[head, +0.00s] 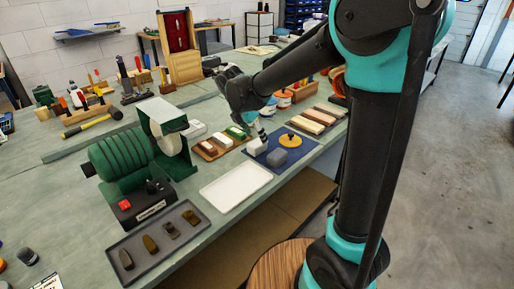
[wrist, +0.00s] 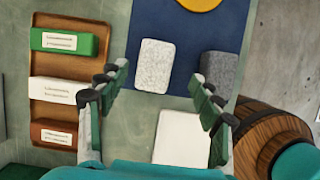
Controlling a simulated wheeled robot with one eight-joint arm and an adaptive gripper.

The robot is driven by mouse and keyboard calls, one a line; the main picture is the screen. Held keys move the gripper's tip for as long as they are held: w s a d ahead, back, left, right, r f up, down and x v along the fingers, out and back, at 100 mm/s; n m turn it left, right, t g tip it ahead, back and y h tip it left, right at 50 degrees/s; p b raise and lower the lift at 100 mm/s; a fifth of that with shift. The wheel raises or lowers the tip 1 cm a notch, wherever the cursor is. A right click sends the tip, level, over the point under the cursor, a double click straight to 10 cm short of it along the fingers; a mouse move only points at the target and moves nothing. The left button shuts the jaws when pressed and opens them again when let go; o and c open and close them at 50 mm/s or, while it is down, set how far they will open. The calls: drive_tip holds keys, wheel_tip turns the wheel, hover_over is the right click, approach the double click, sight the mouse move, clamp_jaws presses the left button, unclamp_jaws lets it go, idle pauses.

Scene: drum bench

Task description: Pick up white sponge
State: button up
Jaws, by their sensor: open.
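The white sponge (wrist: 154,66) is a pale speckled block lying on a blue mat (wrist: 178,17). In the head view the sponge (head: 255,147) sits on the near left part of the mat. My gripper (wrist: 158,76) is open, its fingers apart on either side of the sponge in the wrist view. I cannot tell how far above it they are. In the head view my gripper (head: 257,131) is just behind the sponge, partly hidden by my arm. A dark grey block (wrist: 220,70) lies to the right of the sponge, close to the right finger.
A wooden tray (wrist: 67,21) with green, white and brown bars stands to the left. A white tray (wrist: 181,140) lies near the bench edge. A yellow round piece (head: 290,141) sits on the mat. A green machine (head: 125,165) stands further left.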

sight(257, 142)
drive_tip(key=shift+a+x, duration=0.15)
drive_tip(key=shift+x, duration=1.2)
drive_tip(key=shift+a+x, duration=0.2)
drive_tip(key=shift+x, duration=1.2)
drive_tip(key=shift+w, duration=0.15)
drive_tip(key=c, duration=1)
